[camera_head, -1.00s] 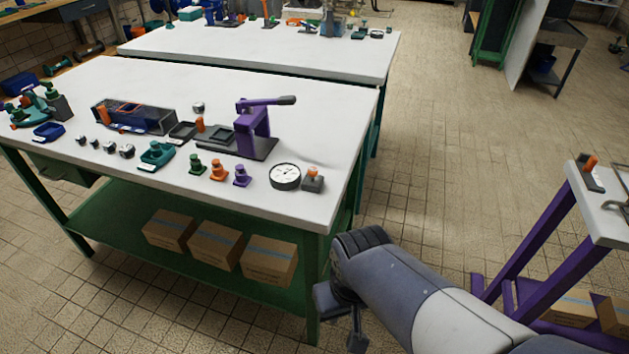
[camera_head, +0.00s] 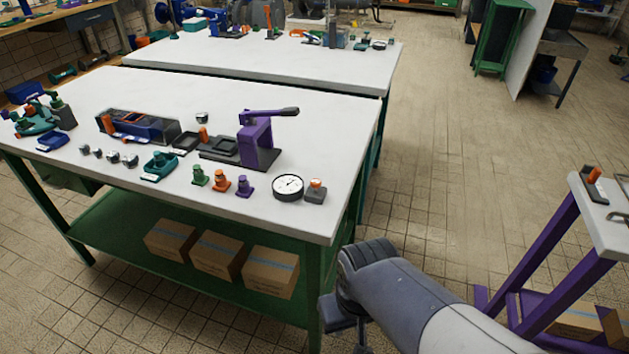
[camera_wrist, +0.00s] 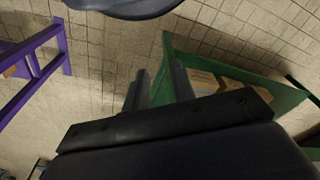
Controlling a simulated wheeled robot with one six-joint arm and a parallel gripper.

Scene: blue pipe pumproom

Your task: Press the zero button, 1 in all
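A small grey box with an orange button on top (camera_head: 315,191) sits at the right front corner of the near white table (camera_head: 325,110). It stands just right of a round white dial gauge (camera_head: 288,187). No label can be read on the button, so I cannot tell that it is marked zero. My gripper (camera_head: 347,322) hangs low beside the table's front right leg, below the tabletop and well apart from the button. In the wrist view my gripper (camera_wrist: 158,85) shows two dark fingers with a gap and nothing between them. The button is not visible there.
Green, orange and purple knobs (camera_head: 221,181) stand left of the gauge. A purple lever press (camera_head: 257,140) stands behind them. A purple-legged stand (camera_head: 565,260) with another orange-topped item (camera_head: 593,176) is at right. Open tiled floor (camera_head: 440,190) lies between.

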